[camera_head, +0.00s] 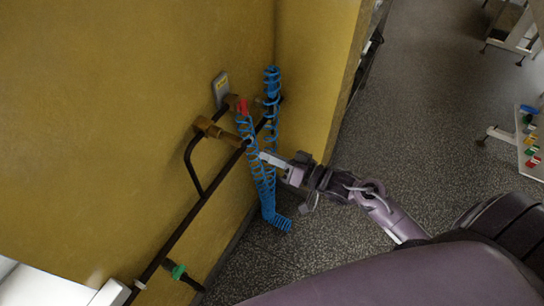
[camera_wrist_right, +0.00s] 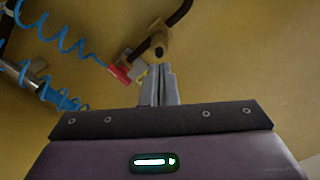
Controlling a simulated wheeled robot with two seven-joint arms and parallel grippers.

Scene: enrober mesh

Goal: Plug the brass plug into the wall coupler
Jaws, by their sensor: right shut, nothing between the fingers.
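Brass fittings of the wall coupler (camera_head: 205,125) sit on the dark pipe by the yellow wall in the head view. A brass fitting (camera_wrist_right: 158,42) also shows just beyond my fingertips in the right wrist view. A red hose end (camera_head: 243,106) sits at the top of a blue coiled hose; it shows left of my fingers in the wrist view (camera_wrist_right: 119,73). I cannot make out a separate brass plug, or whether it is joined to the coupler. My right gripper (camera_head: 264,157) is shut and empty, beside the blue coils. My left gripper is out of view.
The blue coiled hose (camera_head: 269,190) hangs in front of the wall down to the floor. A dark pipe (camera_head: 185,222) runs along the wall, with a green fitting (camera_head: 178,271) low down. A grey plate (camera_head: 221,87) is on the wall. Open speckled floor (camera_head: 420,100) lies to the right.

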